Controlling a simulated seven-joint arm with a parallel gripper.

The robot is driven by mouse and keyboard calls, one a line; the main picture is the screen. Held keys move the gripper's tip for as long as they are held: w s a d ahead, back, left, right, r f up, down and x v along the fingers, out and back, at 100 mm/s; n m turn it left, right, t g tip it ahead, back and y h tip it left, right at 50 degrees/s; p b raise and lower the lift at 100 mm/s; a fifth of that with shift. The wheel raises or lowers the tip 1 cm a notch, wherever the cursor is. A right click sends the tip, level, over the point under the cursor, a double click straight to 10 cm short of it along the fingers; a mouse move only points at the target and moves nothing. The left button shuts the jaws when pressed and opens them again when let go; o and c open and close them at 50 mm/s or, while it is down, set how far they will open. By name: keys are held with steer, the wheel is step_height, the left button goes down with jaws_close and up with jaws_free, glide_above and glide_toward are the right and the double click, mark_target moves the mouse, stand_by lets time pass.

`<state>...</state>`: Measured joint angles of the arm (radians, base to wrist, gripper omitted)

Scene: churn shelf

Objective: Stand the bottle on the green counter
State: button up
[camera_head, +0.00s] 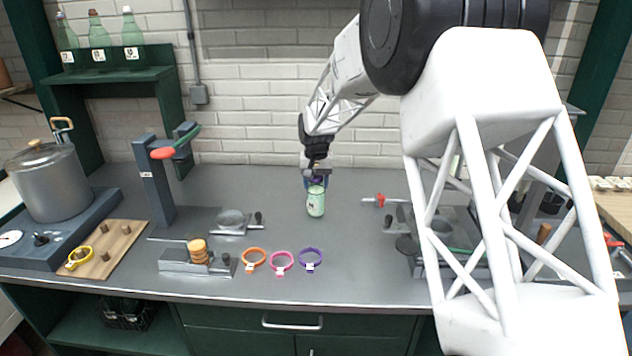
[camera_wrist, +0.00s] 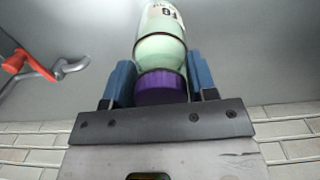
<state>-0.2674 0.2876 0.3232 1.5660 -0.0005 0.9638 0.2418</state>
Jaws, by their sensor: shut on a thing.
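The bottle (camera_head: 316,203) is pale green and upright over the middle of the counter (camera_head: 370,255), which looks dark grey here. My gripper (camera_head: 316,180) is above it, pointing down and shut on the bottle's upper end. In the wrist view, the bottle (camera_wrist: 163,50) has a purple cap (camera_wrist: 160,88) between the two blue fingers, and a pale label is partly cut off at the top edge. I cannot tell whether the bottle's base touches the counter.
Orange, pink and purple rings (camera_head: 310,260) lie near the front edge. A small plate device (camera_head: 232,221) stands left of the bottle, and a red-handled clamp (camera_head: 380,200) to its right. Several bottles (camera_head: 100,35) stand on the upper left shelf. Counter around the bottle is clear.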

steer(key=o, duration=1.1)
steer(key=shift+c, duration=1.1)
steer(key=shift+r, duration=0.15)
steer(key=shift+r, duration=3.85)
